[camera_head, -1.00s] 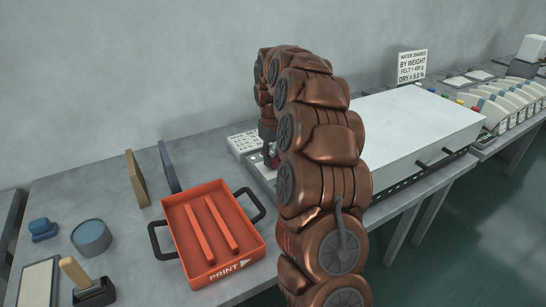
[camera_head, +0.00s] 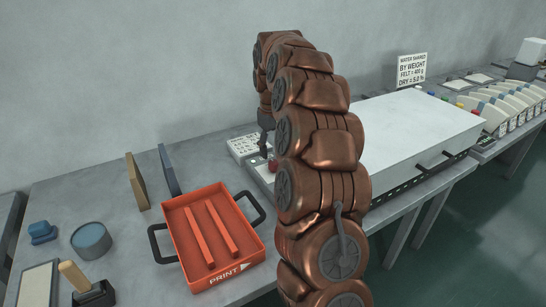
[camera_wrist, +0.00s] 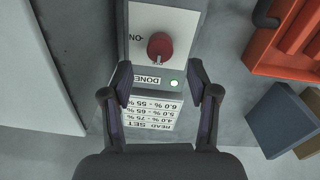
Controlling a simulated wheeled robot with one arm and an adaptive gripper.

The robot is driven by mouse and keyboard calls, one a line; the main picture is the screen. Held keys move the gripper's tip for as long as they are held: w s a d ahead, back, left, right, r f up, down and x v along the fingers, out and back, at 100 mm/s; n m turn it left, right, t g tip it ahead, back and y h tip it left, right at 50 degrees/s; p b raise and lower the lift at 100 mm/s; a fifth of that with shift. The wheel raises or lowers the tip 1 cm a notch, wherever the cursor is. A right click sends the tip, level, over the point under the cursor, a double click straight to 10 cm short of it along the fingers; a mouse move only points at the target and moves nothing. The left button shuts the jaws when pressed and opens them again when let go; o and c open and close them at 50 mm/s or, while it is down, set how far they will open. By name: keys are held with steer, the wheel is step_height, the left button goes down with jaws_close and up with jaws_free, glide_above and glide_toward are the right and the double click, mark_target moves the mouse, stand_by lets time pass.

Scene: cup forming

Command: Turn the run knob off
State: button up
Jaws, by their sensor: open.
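The red run knob (camera_wrist: 159,46) sits on a white panel (camera_wrist: 184,22) in the wrist view, beside an upside-down ON label. I cannot tell which way the knob points. A DONE label with a lit pale green lamp (camera_wrist: 175,83) is on the same box. My gripper (camera_wrist: 160,66) is open and empty. Its fingers stand apart on either side of the box, with the knob between and just beyond the tips, not gripped. In the head view the knob (camera_head: 272,164) shows small and red beside my arm, and my gripper (camera_head: 264,145) is partly hidden.
An orange PRINT tray (camera_head: 182,238) with black handles stands left of my arm. Two upright boards (camera_head: 136,182) stand behind it. A large white-topped unit (camera_head: 420,125) is on the right. A printed settings card (camera_wrist: 152,113) lies between my fingers in the wrist view.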

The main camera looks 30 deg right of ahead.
mark_target(272, 162)
step_height(272, 162, up, 7)
stand_by(0.4)
steer(key=shift+a, duration=0.1)
stand_by(0.4)
steer(key=s+a+r+p, duration=0.4)
steer(key=s+a, duration=1.1)
steer(key=a, duration=0.2)
steer(key=s+a+f+g+p, duration=0.1)
steer(key=s+a+f+p, duration=0.1)
steer(key=s, duration=0.9)
steer(key=s+a+f+m+p, duration=0.1)
steer(key=s+a, duration=0.4)
steer(key=s, duration=0.7)
step_height(272, 162, down, 2)
steer(key=shift+f+g+p, duration=0.2)
steer(key=shift+g+p, duration=0.2)
steer(key=shift+p, duration=0.25)
